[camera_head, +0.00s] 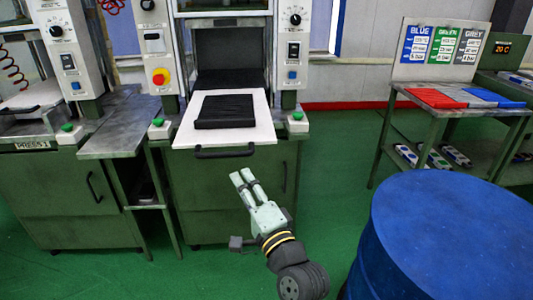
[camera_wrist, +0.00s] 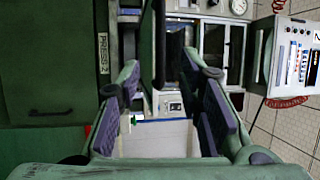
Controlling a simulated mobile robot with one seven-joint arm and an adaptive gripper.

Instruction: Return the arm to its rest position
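My gripper (camera_head: 242,176) is in front of the middle press, below and just right of its tray handle in the head view. Its two pale green fingers point up and left toward the press and stand apart. In the wrist view the finger pads of my gripper (camera_wrist: 165,105) are apart with nothing held between them. My arm reaches in from the lower edge of the head view.
The press's white tray (camera_head: 262,126) is pulled out with a black mould (camera_head: 224,111) on it. A blue drum (camera_head: 445,240) stands at the right. Behind it a table (camera_head: 455,109) bears red, grey and blue sheets. Green floor (camera_head: 335,160) is clear between.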

